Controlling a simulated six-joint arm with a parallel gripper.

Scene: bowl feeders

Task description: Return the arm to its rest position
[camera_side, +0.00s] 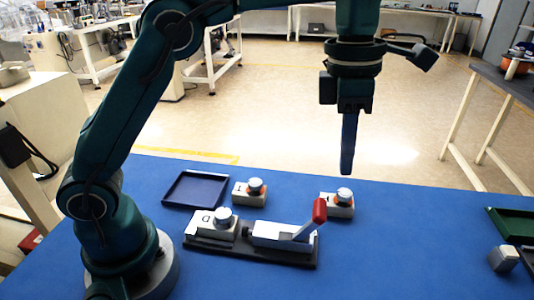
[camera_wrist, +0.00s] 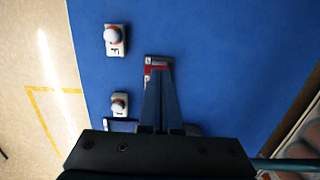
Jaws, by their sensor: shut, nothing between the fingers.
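My gripper (camera_side: 348,172) hangs pointing down above the blue table, its two blue fingers closed together with nothing between them. It is clear of the table and the parts below. In the wrist view my shut fingers (camera_wrist: 159,72) cover much of a fixture with a red part. In the side view that fixture (camera_side: 283,258) is a dark base plate carrying a metal clamp with a red-tipped lever (camera_side: 319,211). A white block with a round knob (camera_side: 222,218) sits at its left end.
Two more knobbed blocks stand behind the fixture, one left (camera_side: 250,193) and one right (camera_side: 338,204). A dark blue tray (camera_side: 172,204) lies at the back left. The table's front right is clear.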

